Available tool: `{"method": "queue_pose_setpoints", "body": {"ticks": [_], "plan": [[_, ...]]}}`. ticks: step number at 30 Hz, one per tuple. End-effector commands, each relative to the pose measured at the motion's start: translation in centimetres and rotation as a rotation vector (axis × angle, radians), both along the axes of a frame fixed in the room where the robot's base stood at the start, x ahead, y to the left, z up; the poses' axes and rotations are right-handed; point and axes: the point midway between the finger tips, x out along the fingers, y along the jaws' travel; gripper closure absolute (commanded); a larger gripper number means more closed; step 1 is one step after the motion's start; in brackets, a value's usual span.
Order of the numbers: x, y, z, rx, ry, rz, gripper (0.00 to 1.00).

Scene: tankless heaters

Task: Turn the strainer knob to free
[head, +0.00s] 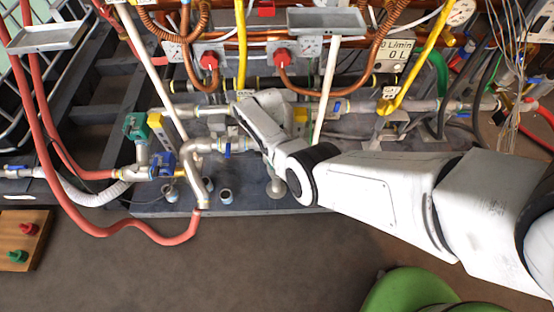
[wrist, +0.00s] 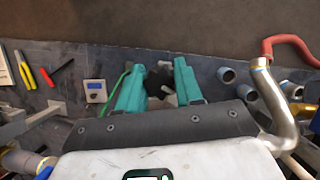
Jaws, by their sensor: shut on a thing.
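In the wrist view, my gripper (wrist: 157,84) has two teal fingers, one on each side of a dark knob (wrist: 158,83). The fingers are shut on this knob, which I take to be the strainer knob; its markings and exact turn position are too small and shaded to read. A pale metal part shows just behind the knob, partly hidden by the right finger. In the head view, my white arm reaches in from the right and its wrist covers the pipework near the middle. My fingers and the knob are hidden there.
Blue and green valves (head: 162,164) sit on the pipes left of my arm. A red hose (head: 125,228) loops in front. Short pipe stubs (wrist: 228,76) and a curved metal pipe (wrist: 272,95) stand close on the right in the wrist view. A green stool (head: 410,292) is at the front.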

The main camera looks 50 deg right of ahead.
Motion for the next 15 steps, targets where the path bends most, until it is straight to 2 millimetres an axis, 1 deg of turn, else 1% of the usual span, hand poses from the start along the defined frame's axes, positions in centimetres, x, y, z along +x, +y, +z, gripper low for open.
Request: {"method": "queue_pose_setpoints", "body": {"ticks": [6, 15], "plan": [[0.14, -0.2, 0.01, -0.008, -0.006, 0.197, 0.95], [0.13, -0.17, 0.01, -0.007, -0.006, 0.406, 0.95]]}}
